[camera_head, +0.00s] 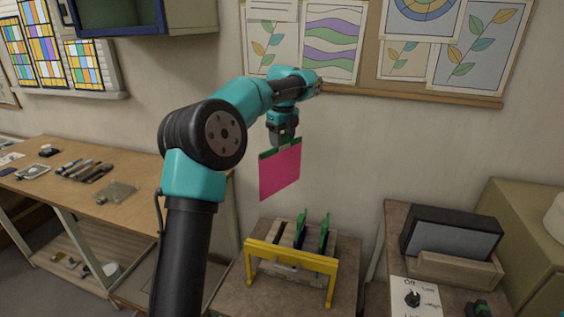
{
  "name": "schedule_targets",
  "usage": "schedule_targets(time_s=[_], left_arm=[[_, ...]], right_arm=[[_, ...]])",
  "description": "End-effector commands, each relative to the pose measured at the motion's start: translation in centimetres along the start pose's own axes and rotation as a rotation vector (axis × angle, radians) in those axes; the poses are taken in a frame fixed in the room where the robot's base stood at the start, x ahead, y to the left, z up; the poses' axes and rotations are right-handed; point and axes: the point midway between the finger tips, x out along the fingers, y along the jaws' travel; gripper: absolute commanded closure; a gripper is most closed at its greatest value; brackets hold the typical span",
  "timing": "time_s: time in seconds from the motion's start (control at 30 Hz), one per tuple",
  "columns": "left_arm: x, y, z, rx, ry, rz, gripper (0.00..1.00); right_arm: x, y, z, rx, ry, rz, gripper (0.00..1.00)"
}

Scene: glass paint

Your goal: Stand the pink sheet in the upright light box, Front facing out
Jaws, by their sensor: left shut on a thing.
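The pink sheet (280,172), with a green strip along its top edge, hangs upright in the air near the middle of the head view. My left gripper (284,143) is shut on its top edge from above. No Front label can be read on the side I see. The upright light box (452,238), a dark casing with a grey panel, stands at the right on a brown cabinet behind a wooden ledge (455,268). The sheet is apart from it, to its left and higher. My right gripper is not in view.
A yellow-framed rack (290,254) with green-edged pieces stands below the sheet. A wooden workbench (140,175) with tools is at left. Pictures hang on the back wall.

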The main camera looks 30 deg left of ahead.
Motion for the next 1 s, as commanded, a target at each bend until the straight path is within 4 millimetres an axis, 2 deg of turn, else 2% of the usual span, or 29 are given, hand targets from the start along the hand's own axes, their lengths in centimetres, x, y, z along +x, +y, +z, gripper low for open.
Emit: schedule_targets(time_s=[0.03, 0.2, 0.3, 0.43, 0.6, 1.0], left_arm=[[-2.1, 0.5, -0.4, 0.032, -0.001, -0.008, 0.73], [-7.7, 2.4, -1.5, 0.147, 0.006, -0.011, 0.73], [-10.6, 3.7, -2.2, 0.210, 0.012, -0.014, 0.73], [-13.2, 5.0, -2.8, 0.272, 0.020, -0.014, 0.73], [-14.6, 5.8, -3.1, 0.309, 0.024, -0.013, 0.73], [-14.6, 5.9, -3.1, 0.310, 0.024, -0.012, 0.73]], right_arm=[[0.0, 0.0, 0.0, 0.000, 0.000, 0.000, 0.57], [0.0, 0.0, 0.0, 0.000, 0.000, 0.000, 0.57], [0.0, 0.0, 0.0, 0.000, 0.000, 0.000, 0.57], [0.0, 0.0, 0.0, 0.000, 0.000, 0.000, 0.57], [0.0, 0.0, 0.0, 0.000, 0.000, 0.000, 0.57], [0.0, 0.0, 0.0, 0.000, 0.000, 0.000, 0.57]])
